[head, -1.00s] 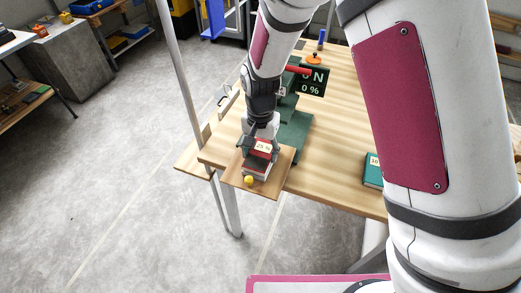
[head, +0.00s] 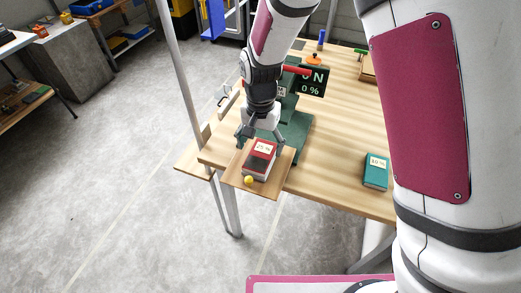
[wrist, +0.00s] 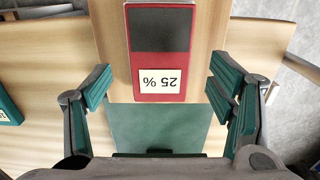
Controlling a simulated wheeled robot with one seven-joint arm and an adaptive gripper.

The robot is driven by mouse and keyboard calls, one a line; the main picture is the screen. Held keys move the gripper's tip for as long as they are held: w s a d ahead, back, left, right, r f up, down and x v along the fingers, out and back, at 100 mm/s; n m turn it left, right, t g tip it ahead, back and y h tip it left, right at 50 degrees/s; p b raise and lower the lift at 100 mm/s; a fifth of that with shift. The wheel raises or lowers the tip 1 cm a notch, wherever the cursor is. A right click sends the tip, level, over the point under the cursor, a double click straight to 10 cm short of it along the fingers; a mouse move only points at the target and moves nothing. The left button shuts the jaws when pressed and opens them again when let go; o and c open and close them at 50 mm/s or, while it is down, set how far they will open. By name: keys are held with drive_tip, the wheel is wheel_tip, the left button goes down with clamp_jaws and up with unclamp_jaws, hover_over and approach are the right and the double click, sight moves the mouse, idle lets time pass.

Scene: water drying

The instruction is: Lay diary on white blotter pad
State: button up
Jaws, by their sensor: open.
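A red book (head: 262,149), which I take for the diary, lies flat on a wooden board (head: 240,183) at the table's near left edge. Under the cover a thick pale layer shows at the near side; I cannot tell page edges from a white blotter pad beneath. My gripper (wrist: 162,82) is open and empty, its fingers spread wide on either side of the book's label end. In the head view my gripper (head: 260,138) is just behind the book.
A teal book (head: 376,171) lies on the table to the right. The table's middle is clear.

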sight(260, 155)
drive_tip(key=s+d+r, duration=0.1)
drive_tip(key=d+r, duration=0.2)
drive_tip(key=r, duration=0.5)
drive_tip(key=s+d+r, duration=0.1)
drive_tip(key=d+r, duration=0.2)
drive_tip(key=r, duration=0.5)
drive_tip(key=s+d+r+n+t, duration=0.1)
drive_tip(key=s+d+r, duration=0.2)
drive_tip(key=s, duration=0.3)
drive_tip(key=s+d+r+n+t, duration=0.1)
drive_tip(key=s+d+r+t, duration=0.1)
drive_tip(key=s+d, duration=0.4)
drive_tip(key=s+d+r+n+t, duration=0.1)
drive_tip(key=s+d+r, duration=0.3)
drive_tip(key=s, duration=0.4)
drive_tip(key=shift+s+d+r+n, duration=0.25)
drive_tip(key=shift+d+n, duration=0.25)
drive_tip(key=shift+d, duration=0.2)
